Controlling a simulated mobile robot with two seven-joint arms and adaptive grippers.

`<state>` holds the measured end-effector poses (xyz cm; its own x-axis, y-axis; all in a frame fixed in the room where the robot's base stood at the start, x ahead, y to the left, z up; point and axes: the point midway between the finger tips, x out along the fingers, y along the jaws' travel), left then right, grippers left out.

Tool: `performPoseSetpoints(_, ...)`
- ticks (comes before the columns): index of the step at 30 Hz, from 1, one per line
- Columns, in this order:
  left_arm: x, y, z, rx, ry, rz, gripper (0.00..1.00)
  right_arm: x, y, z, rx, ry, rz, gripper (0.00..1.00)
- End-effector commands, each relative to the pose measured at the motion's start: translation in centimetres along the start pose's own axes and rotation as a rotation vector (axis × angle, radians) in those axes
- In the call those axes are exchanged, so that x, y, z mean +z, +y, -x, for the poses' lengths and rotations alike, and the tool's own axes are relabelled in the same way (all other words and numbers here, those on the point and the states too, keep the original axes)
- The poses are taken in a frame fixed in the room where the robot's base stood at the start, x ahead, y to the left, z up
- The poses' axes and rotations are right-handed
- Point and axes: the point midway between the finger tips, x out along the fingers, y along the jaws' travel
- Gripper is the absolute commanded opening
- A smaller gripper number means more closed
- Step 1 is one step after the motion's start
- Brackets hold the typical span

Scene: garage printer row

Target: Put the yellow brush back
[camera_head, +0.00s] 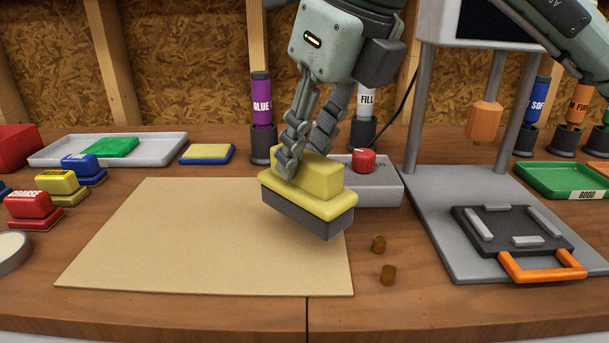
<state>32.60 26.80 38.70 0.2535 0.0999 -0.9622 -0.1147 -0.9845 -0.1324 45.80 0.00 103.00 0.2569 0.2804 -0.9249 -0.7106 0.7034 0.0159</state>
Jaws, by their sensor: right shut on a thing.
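The yellow brush (322,184) has a yellow block-shaped handle and a dark grey underside. It is over the right part of the tan board (180,240), slightly slanted in the picture. I cannot tell whether its underside touches the board. My right gripper (296,158) comes down from above and is shut on the brush's yellow handle, with the fingers hiding part of its left end. My left gripper is not in view.
Behind the brush stands a grey box with a red button (364,161). To the right is a grey press (425,205) with an orange-handled plate (515,235). Several coloured stamps (84,168) stand at left, near a grey tray (165,150).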

Motion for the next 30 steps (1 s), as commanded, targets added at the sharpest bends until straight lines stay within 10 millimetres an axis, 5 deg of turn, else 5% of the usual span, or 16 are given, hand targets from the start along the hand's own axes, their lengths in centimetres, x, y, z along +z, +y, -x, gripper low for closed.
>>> performPoseSetpoints(9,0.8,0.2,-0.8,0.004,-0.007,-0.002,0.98,-1.4,0.0,-3.5,0.001,0.0,0.001,0.0)
performPoseSetpoints(25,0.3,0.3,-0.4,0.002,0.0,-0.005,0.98,-1.6,0.0,-3.9,0.0,-0.001,0.001,0.0)
performPoseSetpoints(26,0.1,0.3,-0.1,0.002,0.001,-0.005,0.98,-1.6,0.0,-3.8,0.0,0.0,0.001,0.29)
performPoseSetpoints(30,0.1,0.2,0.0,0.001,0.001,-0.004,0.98,-1.6,0.0,-3.8,0.0,0.0,0.001,0.46)
